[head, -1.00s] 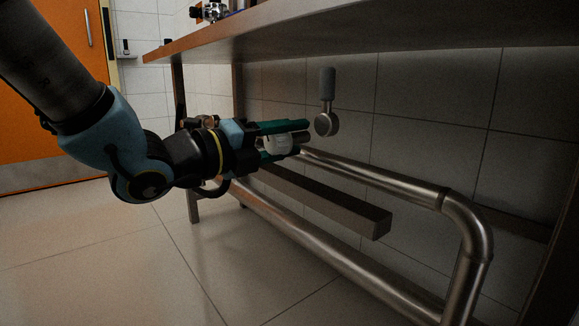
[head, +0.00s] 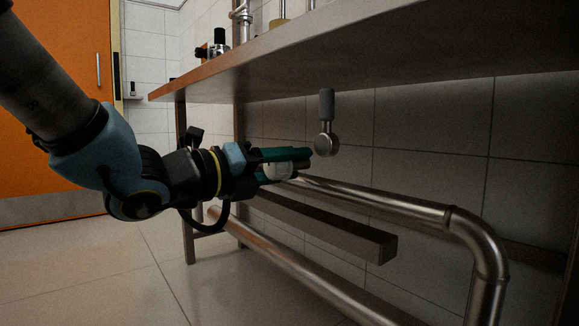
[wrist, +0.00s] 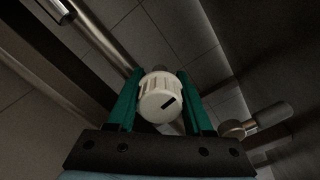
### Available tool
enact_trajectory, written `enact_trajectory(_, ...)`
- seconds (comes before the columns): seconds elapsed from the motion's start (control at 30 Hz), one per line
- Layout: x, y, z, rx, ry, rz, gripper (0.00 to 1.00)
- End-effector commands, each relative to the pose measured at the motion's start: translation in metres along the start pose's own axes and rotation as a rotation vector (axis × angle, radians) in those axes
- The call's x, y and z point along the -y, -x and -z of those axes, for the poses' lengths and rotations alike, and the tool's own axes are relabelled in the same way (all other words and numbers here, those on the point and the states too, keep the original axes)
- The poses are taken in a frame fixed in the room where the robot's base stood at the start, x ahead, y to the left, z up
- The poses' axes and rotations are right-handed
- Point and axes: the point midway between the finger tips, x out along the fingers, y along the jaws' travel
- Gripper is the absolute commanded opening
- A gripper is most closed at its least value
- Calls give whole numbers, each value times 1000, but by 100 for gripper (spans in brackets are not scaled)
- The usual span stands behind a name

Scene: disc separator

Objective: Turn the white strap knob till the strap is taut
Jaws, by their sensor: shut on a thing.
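The white knob (wrist: 159,98) sits between the two green fingers of my gripper (wrist: 158,88) in the wrist view. It is ribbed round its side and has a dark slanted mark on its face. My gripper (head: 308,163) is shut on it under the bench in the head view, where only part of the white knob (head: 278,171) shows between the fingers. The strap itself cannot be made out in either view.
A grey-handled lever (head: 326,120) hangs just right of my fingertips, and it also shows in the wrist view (wrist: 255,121). Metal pipes (head: 400,208) and a dark beam (head: 340,230) run below. The bench top (head: 380,50) is above.

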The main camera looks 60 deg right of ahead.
Motion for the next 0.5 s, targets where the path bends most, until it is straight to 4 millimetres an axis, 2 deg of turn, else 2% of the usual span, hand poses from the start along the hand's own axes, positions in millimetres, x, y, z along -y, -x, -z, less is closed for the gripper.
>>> enact_trajectory(0.07,-1,0,-1,3,1,-4,0)
enact_trajectory(0.1,-1,0,-1,3,1,-4,52)
enact_trajectory(0.37,-1,0,-1,1,1,-1,81)
enact_trajectory(0.5,0,0,0,1,1,0,81)
